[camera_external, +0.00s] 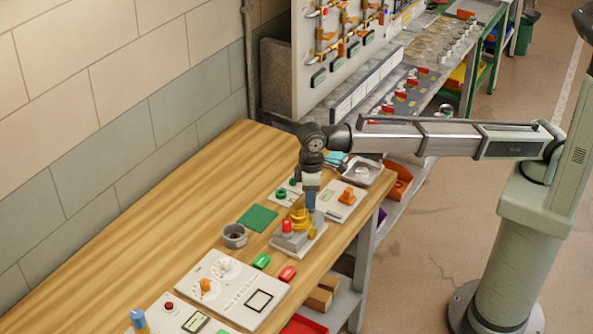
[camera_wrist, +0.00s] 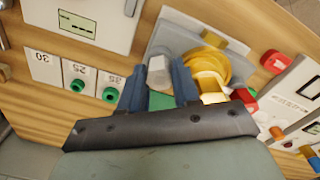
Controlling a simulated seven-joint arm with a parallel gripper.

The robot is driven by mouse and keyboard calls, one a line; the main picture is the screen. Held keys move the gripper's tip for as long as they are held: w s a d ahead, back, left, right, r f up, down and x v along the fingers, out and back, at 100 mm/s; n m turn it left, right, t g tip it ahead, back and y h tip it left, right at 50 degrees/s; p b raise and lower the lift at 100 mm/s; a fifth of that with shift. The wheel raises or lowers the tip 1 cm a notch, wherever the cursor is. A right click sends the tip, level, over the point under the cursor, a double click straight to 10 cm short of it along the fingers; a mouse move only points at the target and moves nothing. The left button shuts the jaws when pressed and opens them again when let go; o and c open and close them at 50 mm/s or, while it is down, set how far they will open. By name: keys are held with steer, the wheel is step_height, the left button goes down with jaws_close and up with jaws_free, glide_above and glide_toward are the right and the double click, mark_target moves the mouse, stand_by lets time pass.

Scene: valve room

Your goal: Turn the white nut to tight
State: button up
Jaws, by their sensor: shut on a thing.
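In the wrist view the white nut (camera_wrist: 158,72), a pale hexagonal piece, stands between the two blue-grey fingers of my gripper (camera_wrist: 157,82), which is shut on it. The nut sits on a grey fixture plate (camera_wrist: 187,32) beside a yellow round knob (camera_wrist: 208,62). In the external view my gripper (camera_external: 309,204) points down at the fixture plate (camera_external: 302,243), close by the yellow knob (camera_external: 299,216) and a red knob (camera_external: 287,227). I cannot make out the nut there; my gripper seems to hide it.
A grey cup (camera_external: 234,236) and a green mat (camera_external: 257,217) lie left of the fixture. A panel with an orange knob (camera_external: 347,195) is to its right. Green (camera_external: 261,261) and red (camera_external: 287,273) pieces lie in front. The wooden bench is clear at the far left.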

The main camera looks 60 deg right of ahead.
steer(key=shift+m, duration=0.6)
steer(key=o, duration=1.1)
steer(key=shift+c, duration=0.2)
steer(key=shift+n, duration=0.3)
